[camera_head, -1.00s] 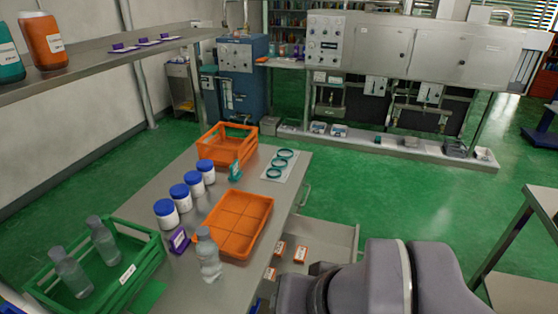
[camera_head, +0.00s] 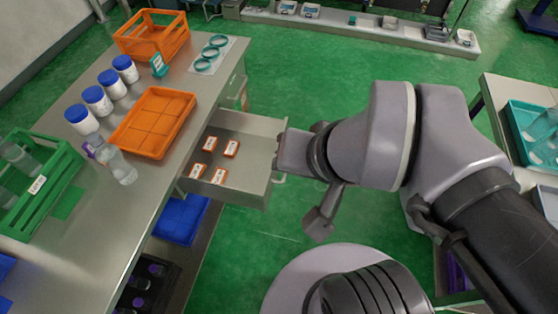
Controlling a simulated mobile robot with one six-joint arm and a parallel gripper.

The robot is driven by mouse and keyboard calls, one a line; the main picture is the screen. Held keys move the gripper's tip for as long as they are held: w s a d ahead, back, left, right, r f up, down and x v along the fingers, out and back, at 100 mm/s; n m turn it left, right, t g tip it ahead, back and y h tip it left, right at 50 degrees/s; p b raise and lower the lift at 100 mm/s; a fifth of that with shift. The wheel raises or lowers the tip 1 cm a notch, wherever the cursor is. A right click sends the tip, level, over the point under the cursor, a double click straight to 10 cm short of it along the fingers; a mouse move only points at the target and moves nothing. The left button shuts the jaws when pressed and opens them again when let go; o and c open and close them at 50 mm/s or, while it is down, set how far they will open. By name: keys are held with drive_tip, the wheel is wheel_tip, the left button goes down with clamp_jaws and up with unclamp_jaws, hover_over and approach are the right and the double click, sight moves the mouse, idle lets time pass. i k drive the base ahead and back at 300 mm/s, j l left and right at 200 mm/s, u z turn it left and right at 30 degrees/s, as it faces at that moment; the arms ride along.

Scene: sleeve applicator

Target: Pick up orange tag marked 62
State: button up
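Several small orange tags with white labels lie in the open drawer (camera_head: 248,189): one at the back right (camera_head: 232,149), one at the back left (camera_head: 210,144), one at the front left (camera_head: 197,171) and one at the front right (camera_head: 219,177). Their markings are too small to read, so I cannot tell which is 62. My gripper (camera_head: 279,152) is at the drawer's right end, beside its front panel and to the right of the tags. Its fingers are small and partly hidden, so its opening cannot be told.
The steel table (camera_head: 117,213) left of the drawer holds an orange divided tray (camera_head: 153,122), white jars with blue lids (camera_head: 97,99), a clear bottle (camera_head: 118,165), a green crate (camera_head: 43,178) and an orange crate (camera_head: 152,36). Green floor (camera_head: 310,85) is free behind the drawer.

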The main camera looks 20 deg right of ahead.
sight(220, 174)
drive_tip(key=u, duration=2.5)
drive_tip(key=k+z, duration=0.25)
drive_tip(key=z, duration=0.25)
drive_tip(key=k+z, duration=0.2)
drive_tip(key=z, duration=0.3)
drive_tip(key=k+l+z, duration=0.15)
drive_tip(key=z, duration=0.35)
drive_tip(key=k+l, duration=0.05)
drive_tip(key=k, duration=0.05)
